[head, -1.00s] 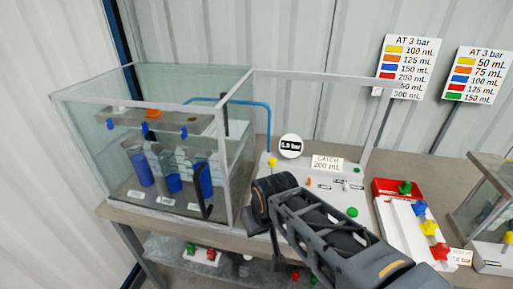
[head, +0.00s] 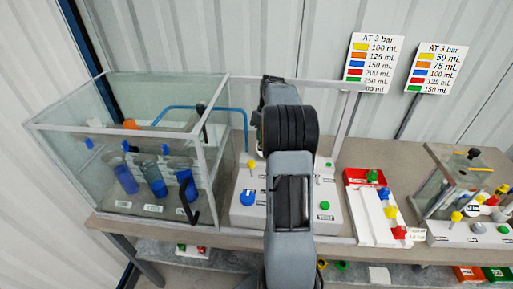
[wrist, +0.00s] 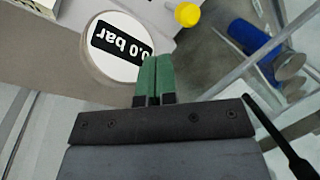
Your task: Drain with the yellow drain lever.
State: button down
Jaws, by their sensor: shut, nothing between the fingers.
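A yellow knob on a pale stem (head: 251,163) stands at the back left of the white pump panel (head: 326,228). A yellow knob also shows at the top of the wrist view (wrist: 187,14), ahead and a little right of my fingertips and apart from them. In the head view my arm hides the gripper and the middle of the panel.
The round gauge (wrist: 122,47) reads 0.0 bar, just left of my fingers. A glass tank (head: 222,120) with blue cylinders stands left of the panel. A blue knob (head: 247,198), a green knob (head: 325,205) and a red tray (head: 361,177) with coloured knobs are nearby.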

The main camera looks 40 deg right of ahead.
jog(key=a+f+n+p, duration=0.1)
jog(key=a+f+n, duration=0.2)
jog(key=f, duration=0.3)
jog(key=shift+s+f+n+y, duration=0.15)
jog(key=shift+s+n+y, duration=0.15)
jog(key=shift+n, duration=0.1)
jog(key=shift+a, duration=0.1)
dwell(0.4)
